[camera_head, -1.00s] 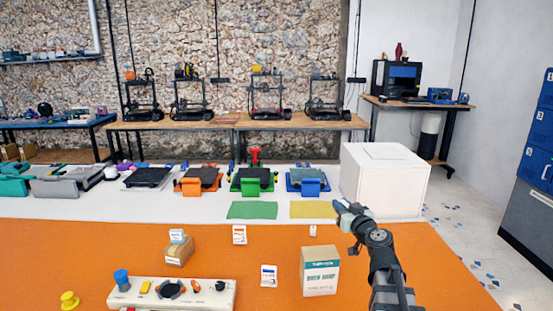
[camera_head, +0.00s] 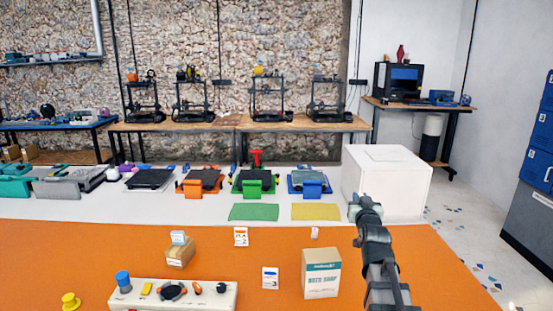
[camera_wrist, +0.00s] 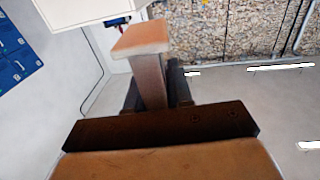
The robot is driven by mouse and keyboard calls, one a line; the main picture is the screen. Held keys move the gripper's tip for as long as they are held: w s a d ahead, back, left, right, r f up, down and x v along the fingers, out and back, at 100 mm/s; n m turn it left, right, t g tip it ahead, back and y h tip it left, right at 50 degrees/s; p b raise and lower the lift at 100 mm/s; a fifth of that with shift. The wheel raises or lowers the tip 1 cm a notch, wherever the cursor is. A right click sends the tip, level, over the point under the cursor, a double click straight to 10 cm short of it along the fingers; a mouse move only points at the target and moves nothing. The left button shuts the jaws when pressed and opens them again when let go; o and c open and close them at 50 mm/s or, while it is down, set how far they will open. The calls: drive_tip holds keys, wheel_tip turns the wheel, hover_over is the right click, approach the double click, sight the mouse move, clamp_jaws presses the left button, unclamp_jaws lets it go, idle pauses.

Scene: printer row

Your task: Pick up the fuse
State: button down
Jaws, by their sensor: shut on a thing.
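My gripper (camera_head: 356,208) is raised over the right side of the work table, just left of the large white box's lower front. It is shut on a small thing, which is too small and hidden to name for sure. In the wrist view, a grey upright piece with a pale orange-tan top (camera_wrist: 142,40) stands beyond a dark crossbar (camera_wrist: 160,125). I cannot tell whether this piece is a finger or the held thing. I can make out no fuse lying on the table.
The white box (camera_head: 388,182) stands right behind my gripper. A carton (camera_head: 321,273) stands on the orange mat (camera_head: 120,245), left of my arm. Small packets and a control panel (camera_head: 200,296) lie farther left. Green (camera_head: 254,212) and yellow (camera_head: 316,212) pads lie behind the mat.

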drive_tip(key=w+a+f+n+y, duration=0.1)
drive_tip(key=a+f, duration=0.1)
drive_tip(key=a, duration=0.7)
drive_tip(key=shift+a+f+y, duration=0.2)
drive_tip(key=shift+a+y, duration=0.15)
drive_tip(key=shift+y, duration=0.05)
drive_tip(key=shift+w, duration=0.1)
